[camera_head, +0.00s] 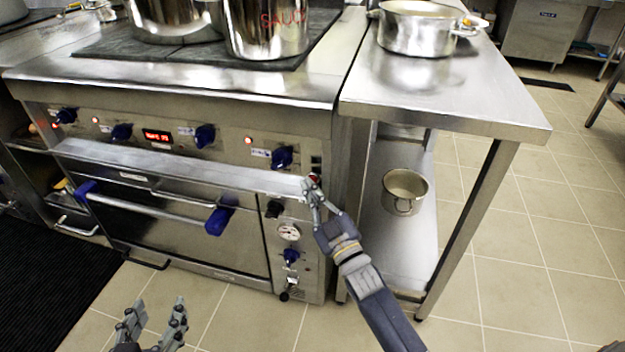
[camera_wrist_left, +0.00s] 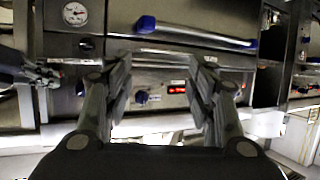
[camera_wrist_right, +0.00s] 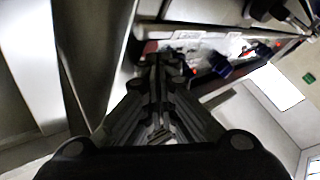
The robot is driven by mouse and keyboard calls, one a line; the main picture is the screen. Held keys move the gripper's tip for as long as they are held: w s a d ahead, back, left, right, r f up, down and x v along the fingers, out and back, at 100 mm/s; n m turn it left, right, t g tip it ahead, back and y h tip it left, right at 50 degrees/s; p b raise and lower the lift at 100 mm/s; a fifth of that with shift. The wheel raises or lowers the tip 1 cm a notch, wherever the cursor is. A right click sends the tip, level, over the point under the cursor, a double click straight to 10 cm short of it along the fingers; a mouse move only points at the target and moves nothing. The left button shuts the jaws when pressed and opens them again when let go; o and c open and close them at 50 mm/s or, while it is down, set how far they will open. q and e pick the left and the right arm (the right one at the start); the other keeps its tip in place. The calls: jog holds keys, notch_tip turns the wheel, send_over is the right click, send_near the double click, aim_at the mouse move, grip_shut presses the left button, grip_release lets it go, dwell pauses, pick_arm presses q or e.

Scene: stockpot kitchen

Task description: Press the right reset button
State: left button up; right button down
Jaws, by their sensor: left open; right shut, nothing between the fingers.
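A narrow dark switch panel (camera_head: 316,163) sits at the right end of the stove's control front, with a small red button (camera_head: 314,177) low on it. My right gripper (camera_head: 308,186) is shut and empty, its fingertips at this red button and partly covering it. Whether they touch it I cannot tell. In the right wrist view the shut fingers (camera_wrist_right: 160,62) point at the stove front and hide the button. My left gripper (camera_head: 152,318) is open and empty, low in front of the stove; its spread fingers also show in the left wrist view (camera_wrist_left: 160,85).
The stove front (camera_head: 235,150) has several blue knobs, a red display (camera_head: 158,136) and an oven handle (camera_head: 150,207). A steel table (camera_head: 450,100) stands close at right with a pot (camera_head: 418,30) on top and another pot (camera_head: 404,190) on its shelf. Floor is clear around my left gripper.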

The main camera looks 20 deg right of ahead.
pick_arm(q)
jog(key=shift+s+a+f, duration=0.1)
jog(key=shift+s+f, duration=0.15)
jog(key=shift+f, duration=0.1)
pick_arm(e)
jog(key=shift+a, duration=0.15)
jog(key=shift+s, duration=0.1)
pick_arm(q)
jog(key=s+a+f+g+y+p, duration=0.1)
jog(key=s+a+f+g+p, duration=0.1)
jog(key=s+f+g, duration=0.3)
jog(key=shift+s+a+f+g+y, duration=0.3)
jog(key=shift+s+a+f, duration=0.2)
jog(key=shift+s+f, duration=0.5)
pick_arm(e)
jog(key=shift+s+a, duration=0.75)
jog(key=shift+s, duration=0.3)
jog(key=shift+s+a, duration=0.7)
jog(key=shift+s, duration=0.3)
pick_arm(q)
jog(key=shift+r, duration=0.1)
